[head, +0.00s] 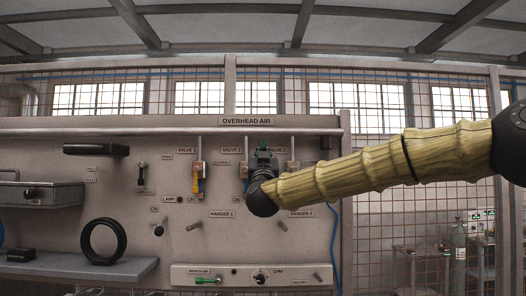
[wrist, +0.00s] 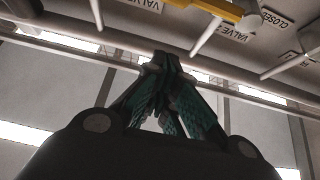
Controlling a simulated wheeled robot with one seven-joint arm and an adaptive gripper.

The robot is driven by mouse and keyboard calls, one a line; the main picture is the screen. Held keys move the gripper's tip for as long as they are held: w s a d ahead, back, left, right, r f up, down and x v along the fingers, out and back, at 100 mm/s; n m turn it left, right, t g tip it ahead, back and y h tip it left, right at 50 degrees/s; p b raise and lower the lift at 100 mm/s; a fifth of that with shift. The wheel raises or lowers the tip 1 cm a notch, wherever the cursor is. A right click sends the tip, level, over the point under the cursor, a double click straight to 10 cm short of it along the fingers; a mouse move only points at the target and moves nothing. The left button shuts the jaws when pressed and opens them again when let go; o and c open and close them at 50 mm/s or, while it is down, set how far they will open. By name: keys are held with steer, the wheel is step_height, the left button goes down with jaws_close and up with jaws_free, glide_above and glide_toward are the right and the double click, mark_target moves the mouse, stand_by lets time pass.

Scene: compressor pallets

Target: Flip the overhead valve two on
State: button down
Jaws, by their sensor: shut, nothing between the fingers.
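The panel carries an "OVERHEAD AIR" sign (head: 247,121) with a row of valves below it. Valve one's yellow handle (head: 196,186) hangs down under its "VALVE 1" label (head: 187,150). In the wrist view my gripper (wrist: 162,62) is shut and empty. A yellow valve handle (wrist: 212,8) lies above and right of the fingertips, apart from them in the picture, near a "VALVE" label (wrist: 230,32) whose number is unclear, and a "CLOSED" label (wrist: 275,20).
The "VALVE 3" label (head: 278,150) shows just right of my gripper. Hanger pegs and a lower strip with a green handle (head: 207,281) lie below. A black ring (head: 88,240) stands on the left shelf (head: 75,268). A blue hose (head: 333,235) hangs at the panel's right edge.

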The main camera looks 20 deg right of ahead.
steer(key=shift+w+d+f+p, duration=0.15)
steer(key=shift+w+f+p, duration=0.35)
steer(key=shift+f+p, duration=0.3)
steer(key=shift+w+d+f+p, duration=0.1)
steer(key=shift+w+f+p, duration=0.4)
steer(key=shift+f, duration=0.35)
steer(key=shift+f, duration=0.15)
steer(key=shift+m+h+b, duration=0.65)
steer(key=shift+m+h, duration=0.15)
steer(key=shift+m, duration=0.3)
steer(key=shift+f+m+g+h+b, duration=0.15)
steer(key=shift+m+g+h+b, duration=0.2)
steer(key=shift+m+g+h, duration=0.2)
